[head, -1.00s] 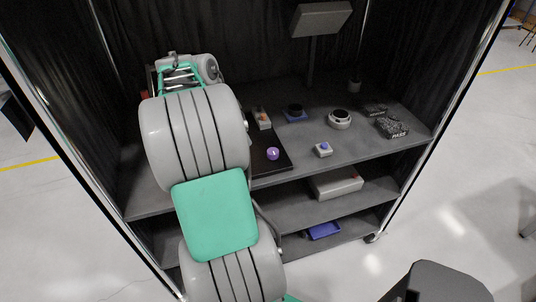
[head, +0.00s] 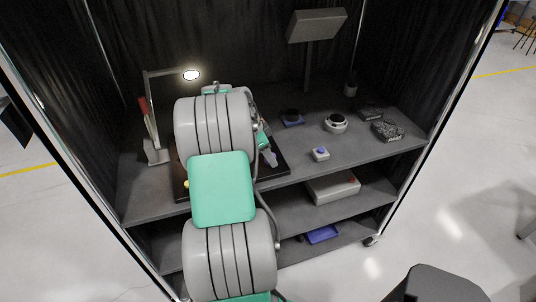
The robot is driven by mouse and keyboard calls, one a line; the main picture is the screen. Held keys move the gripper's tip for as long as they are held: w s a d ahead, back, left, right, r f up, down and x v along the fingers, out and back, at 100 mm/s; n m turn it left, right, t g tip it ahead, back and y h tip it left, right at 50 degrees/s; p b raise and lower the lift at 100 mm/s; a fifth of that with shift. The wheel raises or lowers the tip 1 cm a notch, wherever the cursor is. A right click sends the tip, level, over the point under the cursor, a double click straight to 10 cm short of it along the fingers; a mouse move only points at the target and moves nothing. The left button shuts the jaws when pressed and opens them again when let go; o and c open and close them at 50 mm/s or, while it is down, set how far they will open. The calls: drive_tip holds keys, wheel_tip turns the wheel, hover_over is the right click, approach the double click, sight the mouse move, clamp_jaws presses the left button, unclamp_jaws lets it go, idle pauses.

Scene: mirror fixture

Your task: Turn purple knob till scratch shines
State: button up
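My arm covers much of the dark panel (head: 283,166) on the table's left half. My gripper (head: 270,158) is small and partly hidden behind my arm, low over the panel's right part. I cannot tell whether its fingers are open or shut, or whether they touch anything. The purple knob cannot be made out; it is hidden at or behind the gripper. A small yellow knob (head: 186,184) shows at the panel's left edge. A mirror surface or scratch cannot be seen.
A desk lamp with a lit head (head: 191,75) stands at the left. A monitor (head: 316,26) stands behind. Dark curtains enclose the table.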

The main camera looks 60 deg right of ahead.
clamp_jaws()
idle(0.3)
drive_tip(key=shift+n+b, duration=0.4)
drive_tip(key=shift+b, duration=0.1)
drive_tip(key=n+t+b, duration=0.1)
drive_tip(key=n+b, duration=0.1)
drive_tip(key=shift+s+f+n+h, duration=0.1)
drive_tip(key=shift+f+n+h, duration=0.05)
drive_tip(key=shift+n+h, duration=0.25)
drive_tip(key=n+t+b, duration=0.1)
drive_tip(key=n, duration=0.1)
drive_tip(key=n+b, duration=0.2)
drive_tip(key=shift+s+a+n+t+h, duration=0.1)
drive_tip(key=shift+s+n+t+h, duration=0.1)
drive_tip(key=shift+n+t+h, duration=0.15)
drive_tip(key=n+t+b, duration=0.2)
drive_tip(key=n, duration=0.2)
drive_tip(key=shift+s, duration=0.1)
drive_tip(key=n+t, duration=0.1)
drive_tip(key=n, duration=0.1)
drive_tip(key=n+y, duration=0.1)
drive_tip(key=n, duration=0.2)
drive_tip(key=shift+r+t+b, duration=0.2)
drive_tip(key=shift+t+b, duration=0.15)
drive_tip(key=shift+b, duration=0.05)
drive_tip(key=shift+n+y, duration=0.25)
drive_tip(key=shift+n, duration=0.1)
